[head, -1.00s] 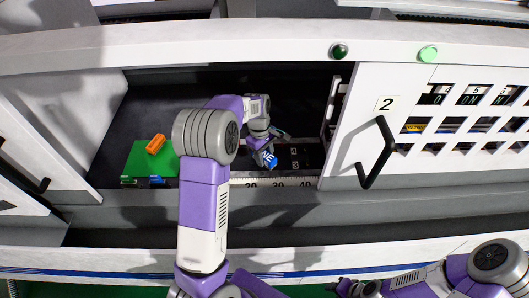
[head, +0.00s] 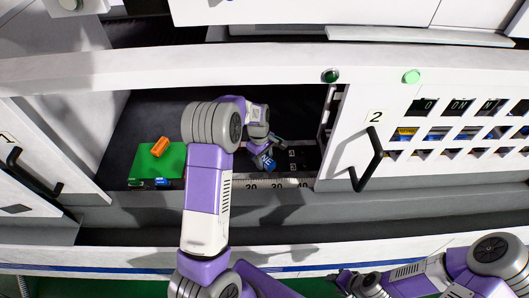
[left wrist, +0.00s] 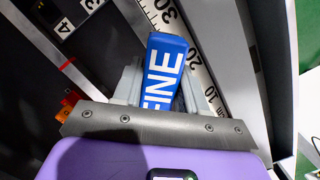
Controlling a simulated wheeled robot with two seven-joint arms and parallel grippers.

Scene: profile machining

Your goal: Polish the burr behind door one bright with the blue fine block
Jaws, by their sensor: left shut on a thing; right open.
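The blue fine block (head: 265,164), lettered FINE, is in my left gripper (head: 262,152) inside the opening behind door one (head: 60,150). In the left wrist view the blue block (left wrist: 165,68) sits between the two grey fingers, with its far end pointing to the ruler. My left gripper is shut on it, low over the dark floor of the bay near the ruler strip. Whether the block touches a surface I cannot tell. I cannot make out the burr in either view. My right gripper (head: 345,281) is open and empty at the bottom, outside the machine.
A green pad (head: 148,172) with an orange block (head: 160,147) lies at the left in the bay. The ruler strip (head: 240,184) runs along the front sill. Door two (head: 345,130), with a black handle, closes the right side. Numbered dark plates lie right of the left gripper.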

